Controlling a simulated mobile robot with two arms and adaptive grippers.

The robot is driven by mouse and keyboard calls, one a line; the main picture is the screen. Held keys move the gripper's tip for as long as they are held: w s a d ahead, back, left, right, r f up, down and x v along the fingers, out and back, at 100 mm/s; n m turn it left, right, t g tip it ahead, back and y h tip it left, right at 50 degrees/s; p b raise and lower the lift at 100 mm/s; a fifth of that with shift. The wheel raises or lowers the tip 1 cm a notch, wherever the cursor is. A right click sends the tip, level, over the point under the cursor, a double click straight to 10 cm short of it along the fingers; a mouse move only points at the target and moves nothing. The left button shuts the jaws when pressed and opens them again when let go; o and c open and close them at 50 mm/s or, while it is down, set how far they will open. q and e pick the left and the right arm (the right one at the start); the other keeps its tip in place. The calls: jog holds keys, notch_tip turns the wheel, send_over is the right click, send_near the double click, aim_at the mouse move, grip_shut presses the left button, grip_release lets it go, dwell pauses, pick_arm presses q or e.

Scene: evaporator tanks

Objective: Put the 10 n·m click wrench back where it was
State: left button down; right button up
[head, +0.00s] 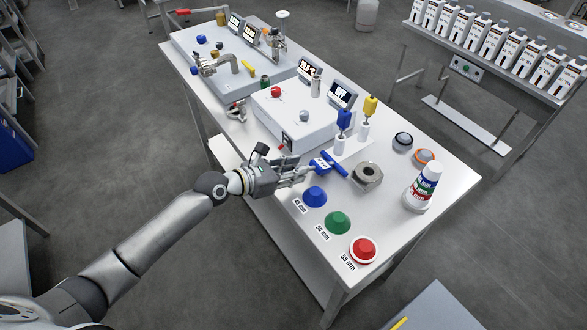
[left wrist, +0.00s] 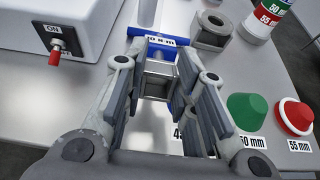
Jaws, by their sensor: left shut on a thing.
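The 10 n·m click wrench (head: 331,163) is blue with a white label. It is at the fingertips of my left gripper (head: 305,172), which is shut on it above the near side of the table. In the left wrist view the wrench (left wrist: 160,42) lies crosswise beyond the fingers, its label reading "10 N·m"; its lower part is partly hidden by the fingers. A blue-topped tool (head: 344,118) and a yellow-topped tool (head: 371,105) stand upright in white holders behind the wrench. My right gripper is not in view.
A large metal nut (head: 367,173) is right of the wrench. Blue (head: 315,196), green (head: 338,222) and red (head: 363,249) caps line the near edge. A white cone with coloured bands (head: 424,185) stands at right. A control box (head: 295,118) sits behind the gripper.

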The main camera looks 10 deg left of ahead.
pick_arm(q)
jog(key=shift+d, duration=0.1)
jog(key=c, duration=1.2)
grip_release()
jog(key=shift+f, duration=0.1)
jog(key=shift+b+v, duration=0.65)
jog(key=shift+v, duration=5.45)
